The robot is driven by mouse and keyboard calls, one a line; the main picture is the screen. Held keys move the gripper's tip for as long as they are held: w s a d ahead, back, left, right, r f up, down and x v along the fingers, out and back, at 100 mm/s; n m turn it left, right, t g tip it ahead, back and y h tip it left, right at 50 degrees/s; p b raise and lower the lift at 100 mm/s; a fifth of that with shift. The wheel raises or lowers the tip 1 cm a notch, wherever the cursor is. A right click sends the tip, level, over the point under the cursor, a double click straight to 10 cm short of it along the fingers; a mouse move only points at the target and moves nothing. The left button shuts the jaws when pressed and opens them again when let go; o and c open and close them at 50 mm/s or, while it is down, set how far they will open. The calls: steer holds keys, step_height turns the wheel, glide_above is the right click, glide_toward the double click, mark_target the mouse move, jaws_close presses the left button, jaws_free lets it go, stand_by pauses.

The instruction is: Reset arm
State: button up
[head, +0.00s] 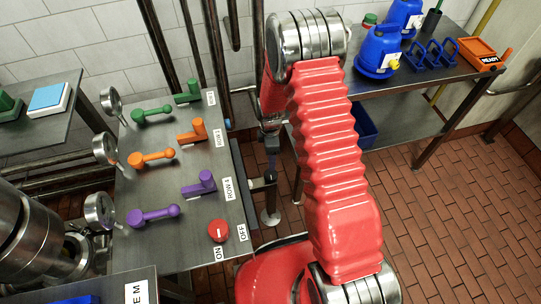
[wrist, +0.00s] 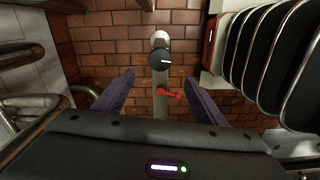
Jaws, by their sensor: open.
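My gripper (wrist: 158,78) shows in the wrist view, its two dark fingers spread apart with nothing held between them. Beyond the fingers is a grey post with a black round knob (wrist: 159,60) and a small red handle (wrist: 170,94); they look apart from the fingers. In the head view my red arm is raised and bent across the middle. I cannot clearly make out my gripper there.
A valve panel (head: 225,205) at left carries green, orange and purple handles, gauges and a red knob (head: 218,231). A metal table (head: 385,95) at back right holds blue containers and an orange READY box (head: 480,54). Brick floor at right is clear.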

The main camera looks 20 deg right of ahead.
stand_by(0.4)
steer(key=s+r+m+g, duration=0.2)
steer(key=s+r+m, duration=0.1)
steer(key=s+m, duration=0.35)
steer(key=s+r+m+t, duration=0.2)
steer(key=s+r, duration=0.4)
steer(key=r, duration=0.7)
steer(key=s+r+m+t, duration=0.3)
steer(key=s+r, duration=0.3)
steer(key=r, duration=0.7)
steer(key=s+r+m+t, duration=0.2)
steer(key=s+r+m, duration=0.2)
steer(key=r, duration=1)
steer(key=s, duration=0.2)
steer(key=shift+s+a+m+t, duration=0.3)
steer(key=shift+s+a+m, duration=0.05)
steer(key=shift+c, duration=0.5)
